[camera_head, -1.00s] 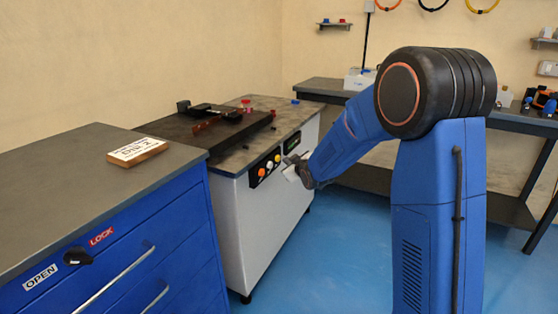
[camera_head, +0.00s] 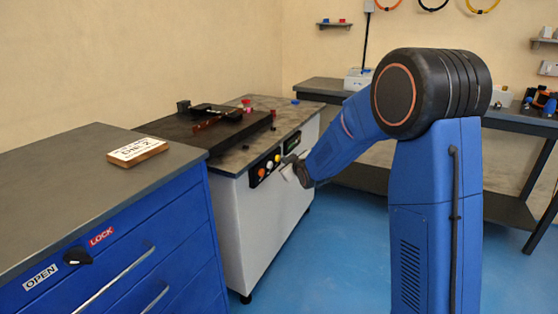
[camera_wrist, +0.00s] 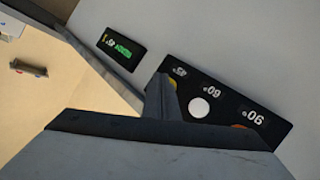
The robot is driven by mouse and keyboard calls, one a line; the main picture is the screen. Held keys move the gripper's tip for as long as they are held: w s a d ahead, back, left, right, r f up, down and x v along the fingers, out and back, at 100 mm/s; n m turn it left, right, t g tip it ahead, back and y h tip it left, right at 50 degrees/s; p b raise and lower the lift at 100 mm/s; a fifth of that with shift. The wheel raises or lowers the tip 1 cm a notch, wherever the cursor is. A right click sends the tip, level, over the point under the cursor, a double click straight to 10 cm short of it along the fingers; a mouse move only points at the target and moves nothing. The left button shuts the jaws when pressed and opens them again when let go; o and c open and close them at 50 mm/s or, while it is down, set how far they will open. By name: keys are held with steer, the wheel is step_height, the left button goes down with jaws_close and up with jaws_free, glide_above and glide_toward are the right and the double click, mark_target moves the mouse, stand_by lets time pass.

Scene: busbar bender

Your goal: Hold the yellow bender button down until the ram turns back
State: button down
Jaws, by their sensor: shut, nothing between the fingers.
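The yellow button (camera_head: 277,158) is on the black panel on the front of the bender (camera_head: 240,215). In the wrist view the yellow button (camera_wrist: 179,72) shows only as a sliver at the tip of my gripper (camera_wrist: 163,90), which covers the rest. My gripper (camera_head: 289,161) is shut and empty, its tip at the panel. I cannot tell whether it touches or presses the button. A white button (camera_wrist: 198,108) and an orange button (camera_wrist: 239,127) sit beside it. The green display (camera_wrist: 122,47) is lit. A reddish bar (camera_head: 205,124) lies by the black tooling on the bender top.
A blue drawer cabinet (camera_head: 150,235) with a grey top stands at the left, a sign block (camera_head: 138,151) on it. A dark workbench (camera_head: 325,86) runs along the back wall. The blue floor (camera_head: 310,270) in front of the bender is clear.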

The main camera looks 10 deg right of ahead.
steer(key=shift+w+a, duration=0.25)
steer(key=shift+a, duration=0.1)
stand_by(0.5)
steer(key=shift+d, duration=0.1)
stand_by(1.8)
steer(key=shift+s+d, duration=0.55)
steer(key=shift+d, duration=0.1)
steer(key=shift+s+d, duration=0.75)
steer(key=shift+d, duration=0.25)
steer(key=shift+s+d, duration=0.7)
steer(key=shift+d, duration=0.3)
